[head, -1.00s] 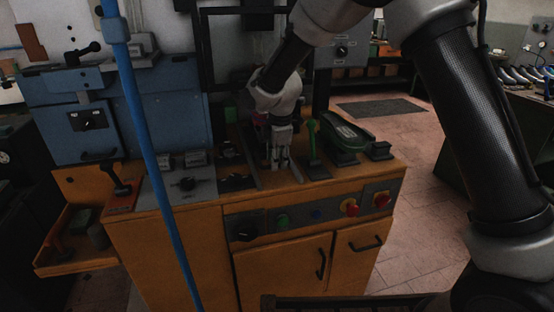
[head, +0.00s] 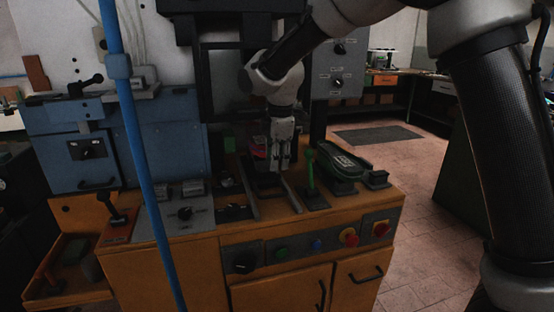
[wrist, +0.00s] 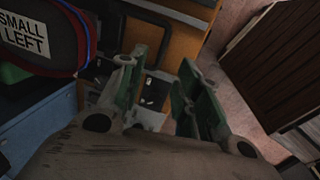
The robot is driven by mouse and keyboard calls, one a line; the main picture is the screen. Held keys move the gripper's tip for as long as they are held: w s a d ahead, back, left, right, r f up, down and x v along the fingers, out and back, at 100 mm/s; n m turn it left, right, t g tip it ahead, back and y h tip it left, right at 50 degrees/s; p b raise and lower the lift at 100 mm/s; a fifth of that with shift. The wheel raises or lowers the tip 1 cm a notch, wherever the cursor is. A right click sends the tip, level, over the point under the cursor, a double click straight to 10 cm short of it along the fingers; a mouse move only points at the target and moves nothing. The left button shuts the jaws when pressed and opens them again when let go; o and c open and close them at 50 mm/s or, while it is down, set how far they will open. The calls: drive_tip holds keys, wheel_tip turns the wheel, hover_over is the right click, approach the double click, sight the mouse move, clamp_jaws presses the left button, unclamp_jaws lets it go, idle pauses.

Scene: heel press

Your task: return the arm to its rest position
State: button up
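My gripper (head: 281,158) hangs with its fingers pointing down over the heel press bench (head: 240,270), behind the green-handled lever (head: 310,172). In the wrist view my gripper's two green-padded fingers (wrist: 160,95) stand apart, with nothing between them. A dark red and black piece with a blue edge and a "SMALL LEFT" label (wrist: 45,35) is at the upper left of the wrist view, beside the fingers and apart from them. In the head view a small red patch (head: 259,148) shows just left of my gripper.
A dark green shoe-shaped form (head: 347,163) lies on the bench right of the lever. Red and coloured buttons (head: 349,237) line the front panel. A blue pole (head: 135,130) stands left in front. A blue cabinet (head: 75,145) is at left; open floor (head: 410,220) lies to the right.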

drive_tip(key=s+d+r+m, duration=0.2)
drive_tip(key=s+d+m, duration=0.5)
drive_tip(key=s+d, duration=0.3)
drive_tip(key=s+d+r+m+t, duration=0.1)
drive_tip(key=s+d+r+m, duration=0.2)
drive_tip(key=s+d+m, duration=0.4)
drive_tip(key=s+d+r+m+t, duration=0.1)
drive_tip(key=s+d+r+m, duration=0.2)
drive_tip(key=s+d+m, duration=0.4)
drive_tip(key=s+d, duration=0.6)
drive_tip(key=d, duration=0.6)
drive_tip(key=shift+d+r+h, duration=0.15)
drive_tip(key=shift+d+h, duration=0.05)
drive_tip(key=shift+h, duration=0.1)
